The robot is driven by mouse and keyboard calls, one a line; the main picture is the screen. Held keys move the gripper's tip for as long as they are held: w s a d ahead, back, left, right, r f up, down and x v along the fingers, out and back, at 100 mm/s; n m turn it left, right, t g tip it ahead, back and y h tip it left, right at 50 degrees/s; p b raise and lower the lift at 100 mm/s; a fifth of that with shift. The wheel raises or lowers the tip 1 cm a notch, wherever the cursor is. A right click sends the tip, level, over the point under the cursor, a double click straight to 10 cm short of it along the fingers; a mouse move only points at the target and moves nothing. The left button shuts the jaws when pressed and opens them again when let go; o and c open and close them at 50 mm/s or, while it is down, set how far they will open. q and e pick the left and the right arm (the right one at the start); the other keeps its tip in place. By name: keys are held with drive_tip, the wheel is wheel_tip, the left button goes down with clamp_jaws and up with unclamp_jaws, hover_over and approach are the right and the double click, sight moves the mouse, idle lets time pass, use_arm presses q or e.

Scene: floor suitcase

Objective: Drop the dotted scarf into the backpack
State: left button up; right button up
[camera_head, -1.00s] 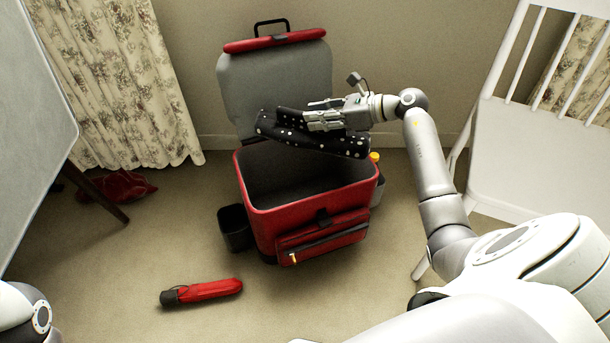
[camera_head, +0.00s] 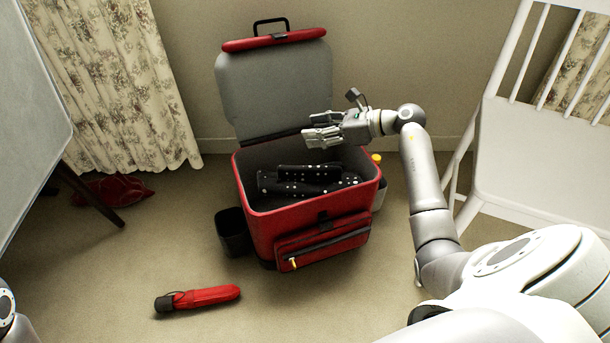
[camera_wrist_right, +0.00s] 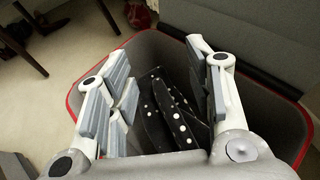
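The dotted scarf (camera_head: 300,188), black with white dots, lies inside the open red backpack (camera_head: 258,230). In the right wrist view the scarf (camera_wrist_right: 172,112) shows below and between the fingers, inside the red-rimmed opening (camera_wrist_right: 146,35). My right gripper (camera_head: 308,127) is above the backpack's opening, apart from the scarf. In the right wrist view its two fingers (camera_wrist_right: 165,75) are spread with nothing held between them. The backpack's grey lid (camera_head: 275,90) stands open at the back. My left gripper is not in view.
A red umbrella (camera_head: 205,297) lies on the floor at the front left. A dark red cloth (camera_head: 118,190) lies under a table (camera_head: 30,120) at the left. A white chair (camera_head: 530,150) stands at the right. The floor between the backpack and umbrella is clear.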

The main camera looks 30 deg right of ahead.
wheel_tip(320, 180, up, 10)
idle(0.7)
